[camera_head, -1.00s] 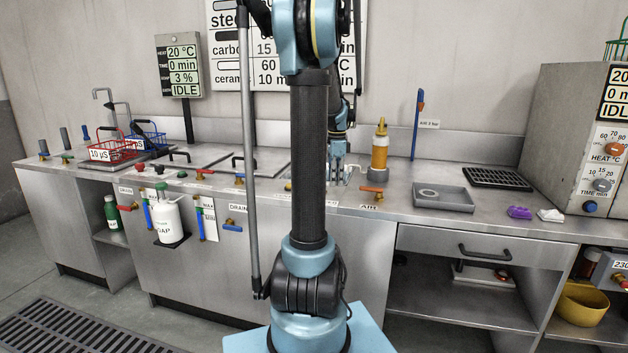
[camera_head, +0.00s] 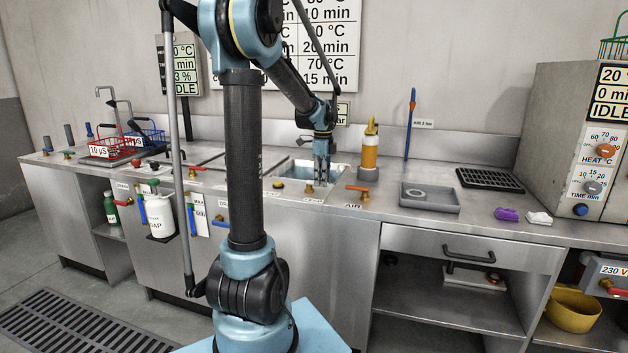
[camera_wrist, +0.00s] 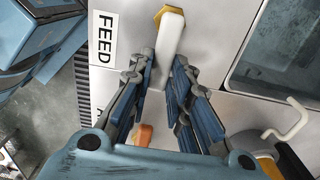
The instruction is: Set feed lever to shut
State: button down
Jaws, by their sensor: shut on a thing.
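The feed lever (camera_wrist: 168,45) is a pale, off-white handle on a brass-coloured hub, beside the FEED label (camera_wrist: 103,38) in the wrist view. Its lower end lies between the fingers of my gripper (camera_wrist: 166,68), which is shut on it. In the head view my gripper (camera_head: 321,172) points down at the bench front by the sink, just above a brass fitting (camera_head: 308,189). The lever itself is not clear there, hidden by the fingers or too small.
A red-handled valve (camera_head: 358,189) sits right of my gripper, near an orange bottle (camera_head: 370,148) and a grey tray (camera_head: 429,199). The open basin (camera_head: 285,170) lies behind and left. A white hooked handle (camera_wrist: 290,122) is right of my fingers in the wrist view.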

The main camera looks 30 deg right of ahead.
jog(key=shift+w, duration=0.25)
jog(key=c, duration=1.5)
grip_release()
jog(key=shift+s, duration=0.1)
jog(key=shift+r, duration=0.1)
jog(key=shift+r, duration=0.25)
notch_tip(320, 180, up, 11)
jog(key=shift+r, duration=0.15)
jog(key=shift+a, duration=0.1)
